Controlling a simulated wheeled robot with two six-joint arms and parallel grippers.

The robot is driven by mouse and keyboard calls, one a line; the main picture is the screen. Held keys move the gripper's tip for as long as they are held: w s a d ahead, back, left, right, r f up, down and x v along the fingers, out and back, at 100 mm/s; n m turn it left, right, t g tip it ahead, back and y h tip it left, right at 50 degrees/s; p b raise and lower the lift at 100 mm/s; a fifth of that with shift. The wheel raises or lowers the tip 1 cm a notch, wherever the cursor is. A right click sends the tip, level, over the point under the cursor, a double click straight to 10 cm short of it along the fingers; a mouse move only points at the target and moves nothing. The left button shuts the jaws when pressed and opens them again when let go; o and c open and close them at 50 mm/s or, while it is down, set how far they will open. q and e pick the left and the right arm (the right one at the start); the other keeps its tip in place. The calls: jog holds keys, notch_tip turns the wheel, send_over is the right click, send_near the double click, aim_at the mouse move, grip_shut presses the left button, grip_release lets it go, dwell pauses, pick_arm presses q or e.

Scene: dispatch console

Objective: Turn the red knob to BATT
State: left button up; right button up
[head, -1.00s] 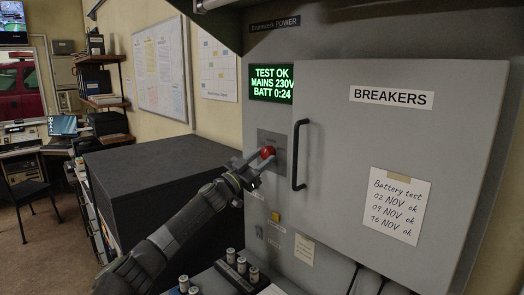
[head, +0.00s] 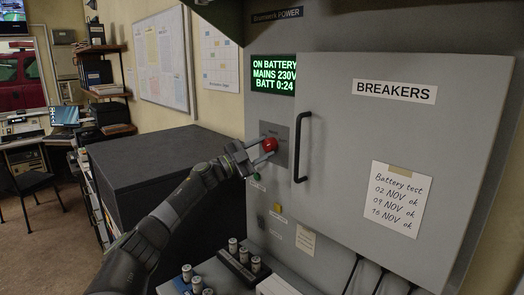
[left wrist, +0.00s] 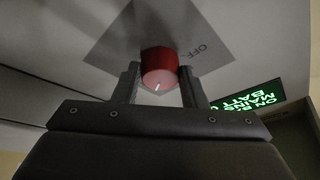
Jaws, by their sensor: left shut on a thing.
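The red knob (head: 270,144) sits on a grey square plate (head: 283,135) on the cabinet front, left of the black door handle. My left gripper (head: 263,152) reaches it from the lower left and is shut on it. In the left wrist view the knob (left wrist: 160,70) stands between the two fingers (left wrist: 160,86), with a short white mark on its face. "OFF" is readable on the plate there; no BATT label can be read by the knob. The green display (head: 273,75) reads "ON BATTERY, MAINS 230V, BATT 0:24". My right gripper is not in view.
The breaker door (head: 390,140) with its black handle (head: 302,147) is close to the right of the knob. A small green part (head: 257,178) and a yellow one (head: 278,208) are below. A dark box (head: 150,165) stands to the left.

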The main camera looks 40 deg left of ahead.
pick_arm(q)
jog(key=shift+r, duration=0.1)
dwell(0.3)
jog(key=o, duration=1)
jog(key=shift+s+a+f, duration=0.15)
jog(key=shift+s+f, duration=0.05)
jog(key=shift+f, duration=0.05)
jog(key=b+v, duration=0.7)
jog(key=v, duration=0.9)
jog(key=shift+s, duration=0.4)
jog(key=shift+a, duration=0.15)
